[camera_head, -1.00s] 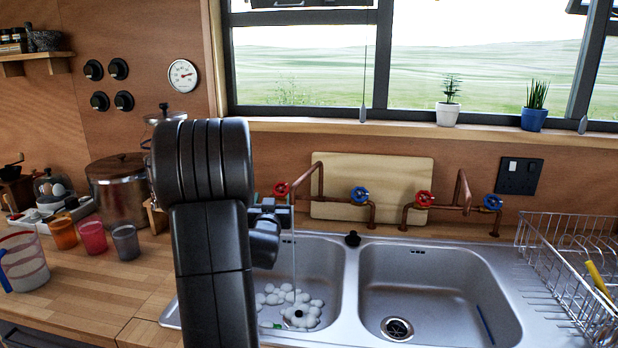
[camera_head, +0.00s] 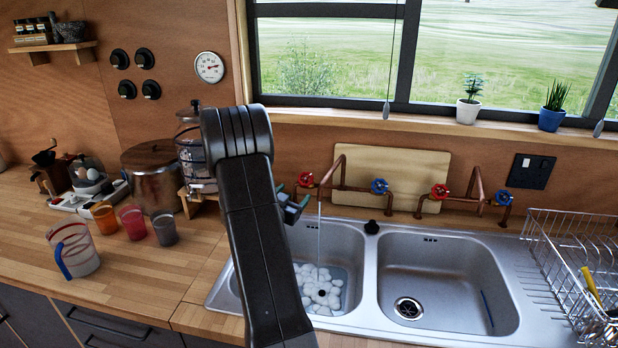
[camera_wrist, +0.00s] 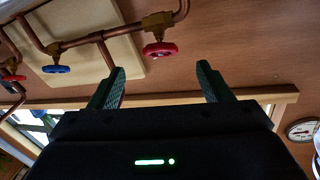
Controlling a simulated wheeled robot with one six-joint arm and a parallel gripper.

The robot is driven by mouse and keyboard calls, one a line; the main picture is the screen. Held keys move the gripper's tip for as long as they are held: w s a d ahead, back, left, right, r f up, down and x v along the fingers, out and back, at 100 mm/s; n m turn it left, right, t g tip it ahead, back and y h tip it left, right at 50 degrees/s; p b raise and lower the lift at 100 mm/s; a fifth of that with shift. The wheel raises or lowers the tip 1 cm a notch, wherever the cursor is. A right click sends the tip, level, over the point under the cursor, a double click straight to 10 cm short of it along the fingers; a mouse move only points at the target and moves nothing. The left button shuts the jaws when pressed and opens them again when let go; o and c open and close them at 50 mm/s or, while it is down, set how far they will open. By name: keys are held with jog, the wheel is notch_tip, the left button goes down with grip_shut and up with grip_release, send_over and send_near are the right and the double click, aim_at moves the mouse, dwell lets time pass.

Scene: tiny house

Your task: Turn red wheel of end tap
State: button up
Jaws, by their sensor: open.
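Two copper taps stand behind the double sink. The left tap has a red wheel (camera_head: 305,179) and a blue wheel (camera_head: 379,186); the right tap has a red wheel (camera_head: 439,191) and a blue wheel (camera_head: 504,197). Water runs from the left tap into the left basin. My gripper (camera_head: 293,197) is open and empty, just below and left of the left tap's red wheel. In the wrist view, turned upside down, a red wheel (camera_wrist: 160,50) lies ahead of the gap between my open fingers (camera_wrist: 161,68), not visibly touched. My arm hides part of the left basin.
The left basin holds white rounded items (camera_head: 318,290). A cutting board (camera_head: 400,165) leans behind the taps. A dish rack (camera_head: 575,260) stands right of the sink. Cups, a copper pot (camera_head: 152,178) and a glass dispenser (camera_head: 196,150) stand on the left counter.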

aim_at(303, 183)
jog(key=p+x, duration=0.2)
jog(key=x, duration=0.8)
jog(key=shift+w, duration=0.1)
jog(key=c, duration=1)
